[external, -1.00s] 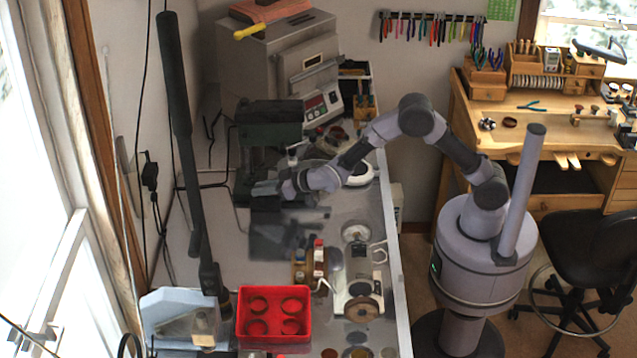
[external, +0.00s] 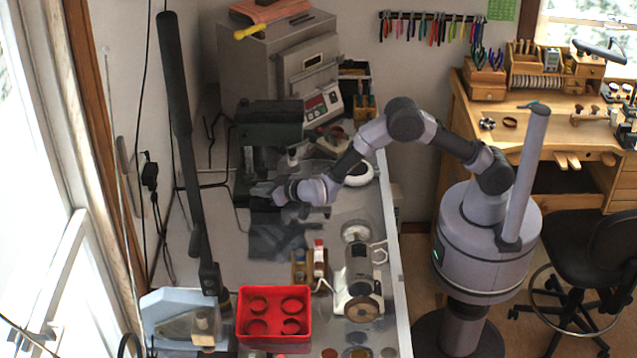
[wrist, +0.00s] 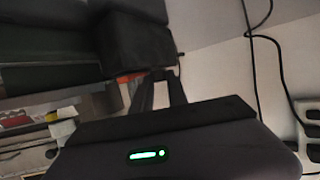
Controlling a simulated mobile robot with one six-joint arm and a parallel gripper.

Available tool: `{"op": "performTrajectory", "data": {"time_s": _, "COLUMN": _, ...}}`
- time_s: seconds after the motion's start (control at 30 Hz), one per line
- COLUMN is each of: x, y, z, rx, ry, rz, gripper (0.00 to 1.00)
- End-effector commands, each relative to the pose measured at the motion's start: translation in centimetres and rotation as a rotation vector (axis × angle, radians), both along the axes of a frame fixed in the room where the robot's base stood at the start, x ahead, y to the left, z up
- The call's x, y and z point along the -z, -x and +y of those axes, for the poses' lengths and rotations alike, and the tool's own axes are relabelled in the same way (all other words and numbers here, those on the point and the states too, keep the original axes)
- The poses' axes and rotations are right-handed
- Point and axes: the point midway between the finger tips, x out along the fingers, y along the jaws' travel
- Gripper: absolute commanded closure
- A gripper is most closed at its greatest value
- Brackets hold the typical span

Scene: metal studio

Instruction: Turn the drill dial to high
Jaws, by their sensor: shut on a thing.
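The drill press (external: 270,125) is a dark green machine on the bench, against the left wall. Its dark head also fills the upper left of the wrist view (wrist: 45,45). My gripper (external: 262,190) is low at the drill's front, close to its base. In the wrist view my two dark fingers (wrist: 162,90) reach toward the drill, shut on a small part there. I take this part to be the drill dial; the fingers hide most of it, and its setting cannot be read.
A grey kiln (external: 290,65) stands behind the drill. A red holder (external: 274,342) and a small polishing motor (external: 361,285) stand nearer on the bench. Black cables (wrist: 262,40) hang to the right in the wrist view. A tall dark lever (external: 185,130) rises at the left.

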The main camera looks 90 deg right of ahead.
Motion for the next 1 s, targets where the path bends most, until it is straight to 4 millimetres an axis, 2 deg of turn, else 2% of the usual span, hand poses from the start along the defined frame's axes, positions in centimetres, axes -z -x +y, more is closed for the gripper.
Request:
{"op": "performTrajectory", "data": {"time_s": 0.07, "x": -0.8, "y": -0.1, "z": 0.3, "rx": 0.068, "ry": 0.0, "rz": 0.002, "gripper": 1.0}}
{"op": "performTrajectory", "data": {"time_s": 0.5, "x": 0.1, "y": -0.6, "z": 0.6, "rx": 0.443, "ry": 0.0, "rz": -0.004, "gripper": 1.0}}
{"op": "performTrajectory", "data": {"time_s": 1.0, "x": 0.1, "y": -0.8, "z": 0.6, "rx": 0.64, "ry": -0.001, "rz": -0.002, "gripper": 1.0}}
